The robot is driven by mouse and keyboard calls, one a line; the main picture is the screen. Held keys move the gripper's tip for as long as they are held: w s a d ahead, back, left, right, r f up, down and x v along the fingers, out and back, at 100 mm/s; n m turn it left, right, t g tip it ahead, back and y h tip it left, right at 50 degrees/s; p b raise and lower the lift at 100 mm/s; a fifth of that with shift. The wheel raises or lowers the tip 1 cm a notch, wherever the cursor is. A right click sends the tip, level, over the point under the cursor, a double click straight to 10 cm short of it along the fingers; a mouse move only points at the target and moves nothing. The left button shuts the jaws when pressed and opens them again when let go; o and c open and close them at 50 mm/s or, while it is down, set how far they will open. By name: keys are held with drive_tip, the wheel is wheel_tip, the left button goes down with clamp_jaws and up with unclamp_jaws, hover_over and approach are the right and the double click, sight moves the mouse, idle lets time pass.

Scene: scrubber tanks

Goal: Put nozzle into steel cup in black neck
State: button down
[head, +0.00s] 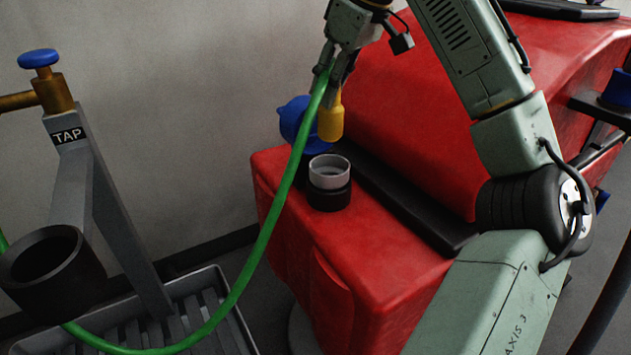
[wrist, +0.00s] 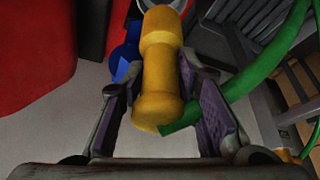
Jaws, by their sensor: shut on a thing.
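The yellow nozzle (head: 330,119) hangs from my gripper (head: 337,82) above the red tank, on the end of a green hose (head: 284,185). In the wrist view the nozzle (wrist: 160,82) lies between the two purple-padded fingers of my gripper (wrist: 165,105), which is shut on it. The steel cup (head: 329,163) stands in the black neck (head: 329,196) on the red tank's lower ledge. The nozzle is above the cup and apart from it in the head view. How well they line up in depth is unclear.
A blue cap (head: 299,124) stands behind the neck. The red tank (head: 420,130) rises to the right, with a black strip along its ledge. At left are a tap post (head: 95,190), a black round holder (head: 62,278) and a grey slatted tray (head: 222,290).

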sight(330, 137)
drive_tip(key=shift+w+a+f, duration=0.1)
drive_tip(key=shift+w+f, duration=0.05)
drive_tip(key=shift+f, duration=0.15)
wheel_tip(330, 137, down, 9)
drive_tip(key=shift+f+b, duration=0.15)
drive_tip(key=shift+b, duration=0.4)
drive_tip(key=c, duration=1.2)
unclamp_jaws()
drive_tip(key=p+v, duration=0.1)
drive_tip(key=v, duration=1.1)
